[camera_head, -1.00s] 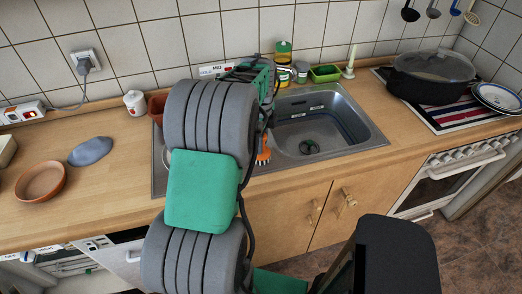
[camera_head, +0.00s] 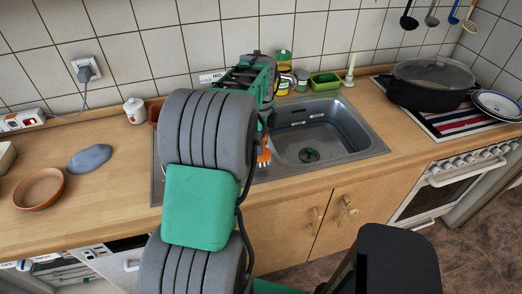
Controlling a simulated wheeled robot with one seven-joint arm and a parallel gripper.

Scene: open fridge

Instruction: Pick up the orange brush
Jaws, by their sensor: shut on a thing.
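My gripper (camera_head: 266,122) is at the far end of the arm, over the left part of the sink, and mostly hidden by the arm links. It is shut on the brush, bristle end hanging downward. I cannot tell whether the brush touches the sink.
The metal sink (camera_head: 345,150) lies right of my arm. Behind it stand bottles (camera_head: 283,70), a green tray (camera_head: 325,82) and a candle (camera_head: 350,68). A black pot (camera_head: 430,85) is at right.

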